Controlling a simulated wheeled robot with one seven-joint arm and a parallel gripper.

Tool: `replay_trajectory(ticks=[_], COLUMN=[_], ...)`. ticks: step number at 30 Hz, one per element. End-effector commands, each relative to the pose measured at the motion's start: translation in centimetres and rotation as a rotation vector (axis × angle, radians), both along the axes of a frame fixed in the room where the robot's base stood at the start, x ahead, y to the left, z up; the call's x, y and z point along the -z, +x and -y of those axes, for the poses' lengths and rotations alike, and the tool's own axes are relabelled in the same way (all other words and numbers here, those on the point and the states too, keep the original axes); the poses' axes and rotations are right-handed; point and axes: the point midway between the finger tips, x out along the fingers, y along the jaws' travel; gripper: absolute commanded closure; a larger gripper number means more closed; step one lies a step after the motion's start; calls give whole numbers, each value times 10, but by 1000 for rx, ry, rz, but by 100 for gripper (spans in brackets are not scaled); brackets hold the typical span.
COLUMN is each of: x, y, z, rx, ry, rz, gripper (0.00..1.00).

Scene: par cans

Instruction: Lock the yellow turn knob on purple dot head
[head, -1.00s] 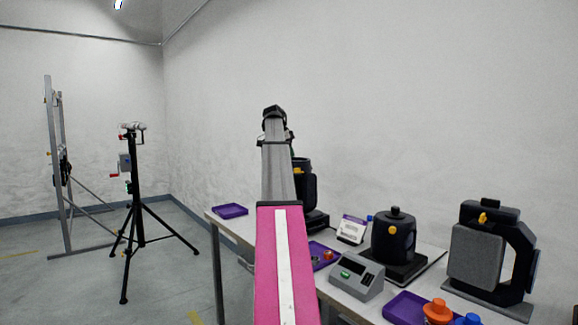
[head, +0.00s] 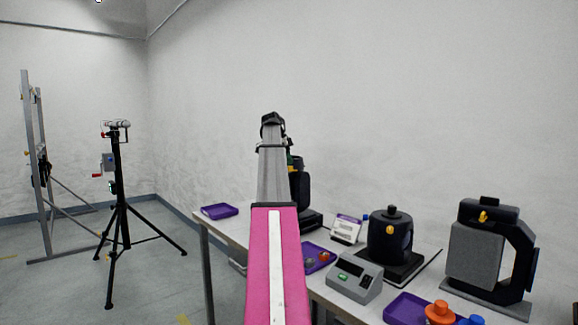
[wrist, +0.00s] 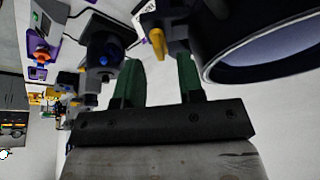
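In the wrist view, my gripper (wrist: 158,62) has two green fingers standing apart with empty space between them. A yellow turn knob (wrist: 158,42) shows just beyond the fingertips, in line with the gap; I cannot tell whether it touches either finger. It is beside a black lamp head (wrist: 208,25) with a wide round front at the right. In the head view, my arm partly hides this area; a black head (head: 299,188) shows behind it. Two other heads, a round one (head: 389,238) and a square-faced one (head: 475,255), have yellow knobs. I see no purple dot clearly.
The long table (head: 232,230) runs along the wall and holds purple trays (head: 219,211), a grey box with a display (head: 354,278) and an orange knob piece (head: 440,312). A black tripod (head: 117,215) and a metal frame (head: 33,170) stand on open floor at left.

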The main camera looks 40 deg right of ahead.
Motion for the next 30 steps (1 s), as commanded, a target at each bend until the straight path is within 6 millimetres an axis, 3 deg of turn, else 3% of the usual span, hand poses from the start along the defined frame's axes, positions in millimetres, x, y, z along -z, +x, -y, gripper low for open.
replay_trajectory(ticks=[6, 14, 17, 18, 30], x=[20, 21, 21, 21, 20], y=[-4, -4, -4, -4, -5], z=[7, 7, 7, 7, 7], rx=[-1, -1, -1, 0, -50], ry=[0, 0, 0, 0, -1], rz=[0, 0, 0, 0, 0], gripper=[65, 65, 97, 100, 100])
